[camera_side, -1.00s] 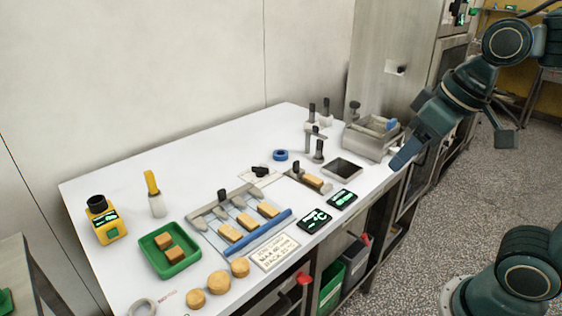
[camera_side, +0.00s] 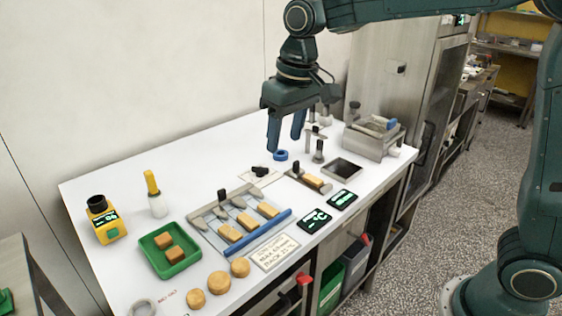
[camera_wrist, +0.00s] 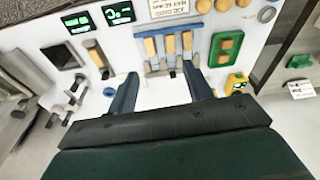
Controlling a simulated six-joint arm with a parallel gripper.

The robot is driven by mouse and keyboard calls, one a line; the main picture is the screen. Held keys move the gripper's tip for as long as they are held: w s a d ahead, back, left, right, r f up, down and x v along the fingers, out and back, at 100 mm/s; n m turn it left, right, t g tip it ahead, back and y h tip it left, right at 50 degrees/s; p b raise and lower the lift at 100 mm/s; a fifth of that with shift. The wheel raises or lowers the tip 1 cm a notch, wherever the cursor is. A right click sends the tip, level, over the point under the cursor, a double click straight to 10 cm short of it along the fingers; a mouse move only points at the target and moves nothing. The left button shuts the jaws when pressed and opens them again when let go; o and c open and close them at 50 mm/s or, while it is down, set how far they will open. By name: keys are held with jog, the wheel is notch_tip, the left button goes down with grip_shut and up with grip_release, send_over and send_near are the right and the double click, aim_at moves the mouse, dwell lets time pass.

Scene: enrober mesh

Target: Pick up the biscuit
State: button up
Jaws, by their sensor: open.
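Three tan rectangular biscuits lie in lanes of a grey rack with a blue front bar; the middle biscuit (camera_side: 249,221) also shows in the wrist view (camera_wrist: 169,45). Another biscuit (camera_side: 313,181) sits in a small metal fixture right of the rack; it also shows in the wrist view (camera_wrist: 97,57). Two browner pieces lie in a green tray (camera_side: 149,244). The pictures do not single out one biscuit. My gripper (camera_side: 285,143) is open and empty, fingers pointing down, above the back of the table. In the wrist view its spread blue fingers (camera_wrist: 160,75) frame the rack's rear edge.
Three round biscuits (camera_side: 219,283) lie at the front edge by a white label card (camera_side: 275,251). A blue ring (camera_side: 281,155), dark displays (camera_side: 315,220), a square recess (camera_side: 342,168) and a metal box (camera_side: 372,140) are toward the right. The back left table is mostly clear.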

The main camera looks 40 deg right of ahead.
jog(key=g, duration=0.2)
send_over(229, 230)
notch_tip(229, 230, down, 10)
jog(key=shift+d+f, duration=0.1)
jog(key=shift+f, duration=0.05)
jog(key=shift+f, duration=4.3)
jog(key=shift+f, duration=2.55)
jog(key=c, duration=0.9)
